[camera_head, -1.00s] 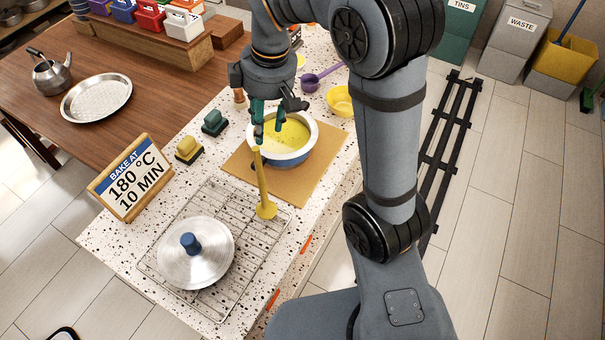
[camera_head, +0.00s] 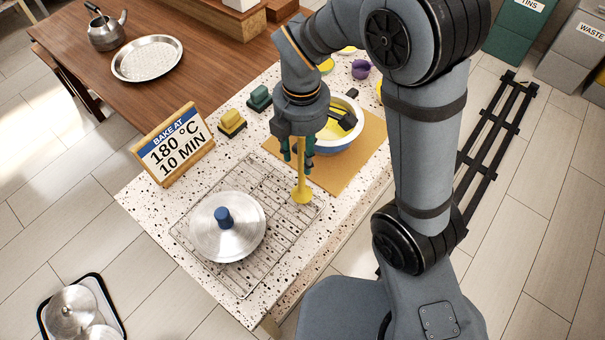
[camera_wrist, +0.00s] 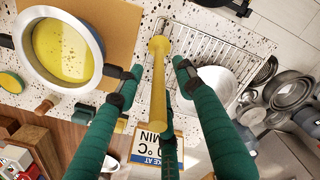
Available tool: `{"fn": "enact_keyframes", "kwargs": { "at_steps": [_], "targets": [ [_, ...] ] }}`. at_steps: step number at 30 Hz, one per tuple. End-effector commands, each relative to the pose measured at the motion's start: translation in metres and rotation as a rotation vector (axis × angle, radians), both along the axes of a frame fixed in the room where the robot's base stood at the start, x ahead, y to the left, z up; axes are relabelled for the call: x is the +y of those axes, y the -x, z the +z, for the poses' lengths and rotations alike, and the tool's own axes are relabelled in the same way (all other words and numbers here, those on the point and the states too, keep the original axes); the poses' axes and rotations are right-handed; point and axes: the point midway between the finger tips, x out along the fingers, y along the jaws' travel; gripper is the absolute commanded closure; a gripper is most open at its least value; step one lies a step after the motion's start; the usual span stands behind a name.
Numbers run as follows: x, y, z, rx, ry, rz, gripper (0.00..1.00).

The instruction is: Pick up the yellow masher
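The yellow masher (camera_head: 302,185) stands roughly upright at the rack's right edge, its wide end down. My gripper (camera_head: 297,155) is above it, pointing down, with its dark green fingers around the upper handle. In the wrist view, the masher (camera_wrist: 158,85) runs between the spread fingers of my gripper (camera_wrist: 156,76). Gaps show between the handle and the two side fingers. The third finger lies close to the handle's near end; I cannot tell whether they touch.
A pot of yellow liquid (camera_wrist: 62,52) sits on a brown board (camera_head: 352,172) behind the masher. A silver lid (camera_head: 228,240) with a blue knob lies on the wire rack (camera_head: 262,172). A baking sign (camera_head: 172,145) and yellow block (camera_head: 231,122) stand to the left.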

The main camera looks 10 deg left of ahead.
Motion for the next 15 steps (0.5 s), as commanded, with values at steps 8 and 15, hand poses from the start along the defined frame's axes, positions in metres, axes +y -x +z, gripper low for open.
{"fn": "enact_keyframes", "kwargs": {
  "at_steps": [8, 15],
  "targets": [
    [0.0, -0.001, -0.032, 0.002, 0.001, 0.0, 0.63],
    [0.0, -0.001, -0.034, 0.0, 0.0, -0.001, 0.63]
  ]
}}
